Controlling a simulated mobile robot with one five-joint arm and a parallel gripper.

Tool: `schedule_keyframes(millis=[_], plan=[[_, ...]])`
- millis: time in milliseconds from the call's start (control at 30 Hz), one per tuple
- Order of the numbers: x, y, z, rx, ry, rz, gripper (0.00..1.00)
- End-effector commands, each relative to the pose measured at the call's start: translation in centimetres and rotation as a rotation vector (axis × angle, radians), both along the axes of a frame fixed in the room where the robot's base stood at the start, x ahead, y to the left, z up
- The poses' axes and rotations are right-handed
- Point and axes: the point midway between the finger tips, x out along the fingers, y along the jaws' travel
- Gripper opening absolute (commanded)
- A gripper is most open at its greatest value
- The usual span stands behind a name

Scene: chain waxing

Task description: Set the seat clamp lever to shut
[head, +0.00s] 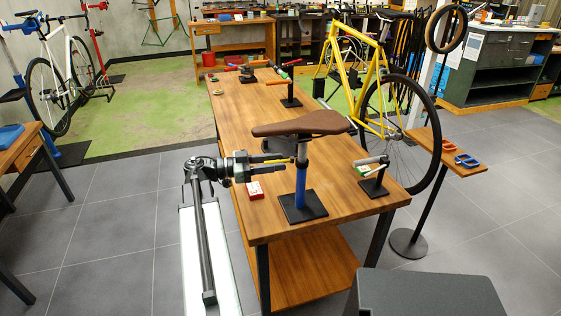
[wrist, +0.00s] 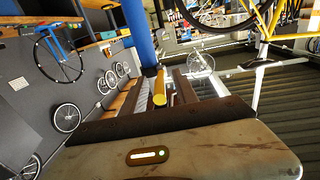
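The brown saddle (head: 303,123) sits on a post in a blue seat tube (head: 301,188), fixed to a black base plate (head: 303,207) near the bench's front end. The blue tube also shows at the top of the wrist view (wrist: 136,28). My gripper (head: 284,158) reaches in from the left, just under the saddle at the top of the tube. In the wrist view a yellow lever (wrist: 160,86) lies between my two fingers (wrist: 162,92). The fingers look apart, with the lever between them; firm contact is not visible. The clamp itself is too small to make out.
A red-and-white box (head: 254,190) lies left of the base plate on the wooden bench (head: 260,232). A small stand (head: 373,184) with a silver bar is to the right. Further back are handlebar stands (head: 290,90) and a yellow bike (head: 365,75).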

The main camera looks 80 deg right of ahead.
Motion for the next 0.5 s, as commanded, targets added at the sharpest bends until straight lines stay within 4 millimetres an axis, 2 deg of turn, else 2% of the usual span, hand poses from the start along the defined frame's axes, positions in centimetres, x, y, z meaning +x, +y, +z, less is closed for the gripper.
schedule_keyframes(millis=[133, 400, 500], plan=[[-1.37, -0.43, -0.02, 0.000, -0.001, 0.000, 0.35], [-1.58, -0.53, -0.03, 0.001, -0.001, 0.001, 0.35], [-1.58, -0.54, -0.03, 0.001, -0.001, 0.000, 0.07]])
